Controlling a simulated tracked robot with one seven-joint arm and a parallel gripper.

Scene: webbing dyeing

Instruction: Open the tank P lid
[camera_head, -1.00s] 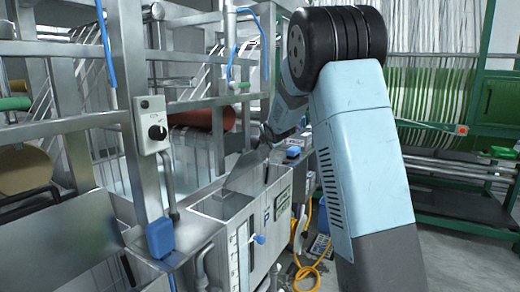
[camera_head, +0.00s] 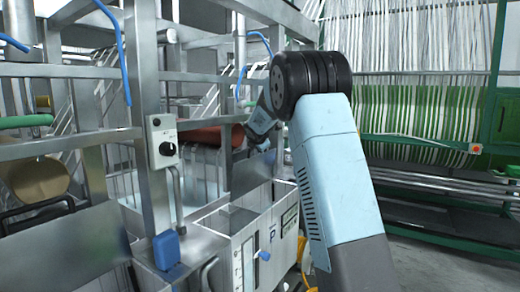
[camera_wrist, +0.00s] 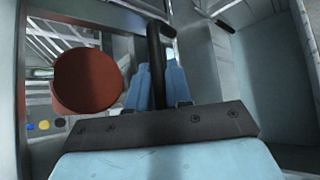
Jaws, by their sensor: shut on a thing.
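Tank P (camera_head: 283,219) is a grey metal box with a "P" mark on its front, at the lower middle of the head view. Its lid (camera_head: 250,174) is a flat grey panel that stands steeply raised at the back of the tank, with the tank top uncovered in front of it. My gripper (camera_head: 262,147) is at the lid's upper edge. In the wrist view my gripper (camera_wrist: 160,80) has its two blue fingers closed around a dark bar (camera_wrist: 155,50), which appears to be the lid's handle. The exact contact is hidden in the head view.
A red-brown roller (camera_wrist: 85,80) lies close beside my gripper in the wrist view. A metal frame with a switch box (camera_head: 162,141) stands to the left. A blue box (camera_head: 166,249) sits at the front left. A green rack with webbing (camera_head: 425,125) is at the right.

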